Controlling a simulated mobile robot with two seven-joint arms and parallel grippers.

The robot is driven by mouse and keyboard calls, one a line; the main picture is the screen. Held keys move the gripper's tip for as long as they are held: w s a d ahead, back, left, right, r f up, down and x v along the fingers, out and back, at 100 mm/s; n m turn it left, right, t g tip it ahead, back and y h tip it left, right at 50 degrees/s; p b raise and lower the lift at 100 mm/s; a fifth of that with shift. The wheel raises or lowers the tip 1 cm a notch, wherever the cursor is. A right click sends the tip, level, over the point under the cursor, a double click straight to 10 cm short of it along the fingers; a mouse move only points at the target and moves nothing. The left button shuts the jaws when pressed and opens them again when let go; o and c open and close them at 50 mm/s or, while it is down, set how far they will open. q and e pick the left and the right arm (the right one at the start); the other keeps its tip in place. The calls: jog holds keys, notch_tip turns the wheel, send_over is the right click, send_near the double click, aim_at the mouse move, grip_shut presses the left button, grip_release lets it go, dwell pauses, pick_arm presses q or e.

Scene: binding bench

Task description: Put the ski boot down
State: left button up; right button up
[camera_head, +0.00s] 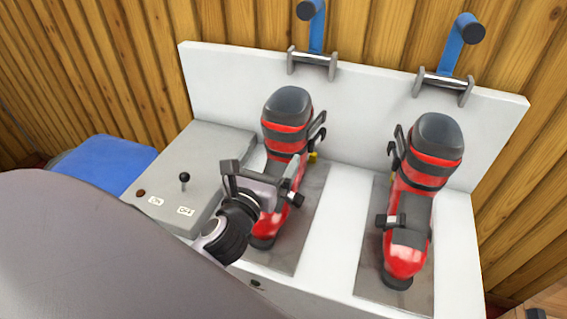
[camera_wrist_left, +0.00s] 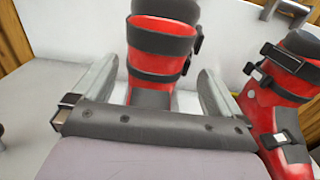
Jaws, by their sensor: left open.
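Two red and black ski boots stand upright on grey plates of the white bench (camera_head: 337,220). The left boot (camera_head: 287,119) is partly hidden by my left gripper (camera_head: 262,181). The right boot (camera_head: 411,210) stands apart from the gripper. In the left wrist view the left boot (camera_wrist_left: 160,45) rises beyond and between the two fingers of my open left gripper (camera_wrist_left: 158,95). Whether the fingers touch it, I cannot tell. The right boot also shows at the right of that view (camera_wrist_left: 268,100). My right gripper is not in view.
Two blue-handled clamps (camera_head: 317,30) (camera_head: 460,45) are mounted on the bench's back panel. A grey control box (camera_head: 200,160) with a black-knobbed lever (camera_head: 185,180) is left of the boots. A blue object (camera_head: 105,163) lies farther left. A wooden wall stands behind.

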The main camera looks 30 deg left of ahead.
aim_at(279, 140)
pick_arm(q)
jog(key=shift+x, duration=1.95)
jog(key=shift+a, duration=0.1)
grip_shut()
jog(key=shift+r, duration=0.3)
